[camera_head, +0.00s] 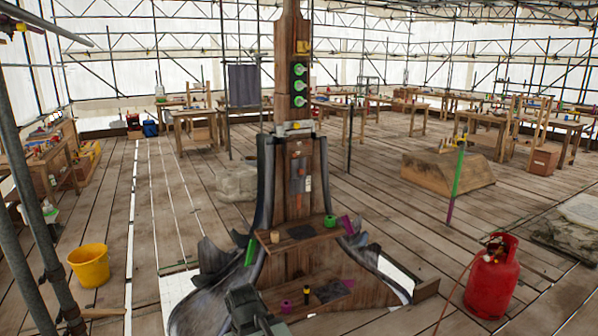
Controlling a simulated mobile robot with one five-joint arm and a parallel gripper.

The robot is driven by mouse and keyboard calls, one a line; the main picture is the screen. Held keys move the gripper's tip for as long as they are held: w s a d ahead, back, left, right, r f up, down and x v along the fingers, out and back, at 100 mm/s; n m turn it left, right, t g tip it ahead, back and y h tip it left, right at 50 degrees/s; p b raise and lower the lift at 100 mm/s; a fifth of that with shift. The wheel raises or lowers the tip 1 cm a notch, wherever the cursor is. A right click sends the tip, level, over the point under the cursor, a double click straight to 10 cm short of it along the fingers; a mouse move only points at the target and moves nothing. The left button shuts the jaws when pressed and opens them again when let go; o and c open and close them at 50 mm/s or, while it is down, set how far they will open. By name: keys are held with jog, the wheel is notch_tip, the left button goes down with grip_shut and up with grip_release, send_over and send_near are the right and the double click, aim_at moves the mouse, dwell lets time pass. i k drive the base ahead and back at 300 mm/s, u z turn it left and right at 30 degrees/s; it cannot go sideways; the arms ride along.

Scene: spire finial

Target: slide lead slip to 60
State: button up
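A tall wooden spire post (291,60) stands in the middle, with dark grey lead sheets spreading round its foot. On its front panel is a narrow grey piece (298,170) with orange by it; it may be the lead slip, but I cannot tell. No scale or number is readable. A flat dark grey piece (302,231) lies on the upper wooden ledge (270,246). A dark grey-green block at the bottom centre looks like the end of my arm, my gripper (245,308). It is below and in front of the ledges, apart from the panel. Its fingers cannot be made out.
Green and magenta rolls and a tan cup (275,237) sit on the ledges. A yellow bucket (89,265) stands at left, a red gas cylinder (492,277) with a hose at right. Scaffold poles rise at far left. Plank floor is open between; workbenches line the back.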

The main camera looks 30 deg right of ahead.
aim_at(298, 166)
jog(key=z, duration=0.25)
jog(key=i, duration=1.65)
jog(key=u, duration=0.4)
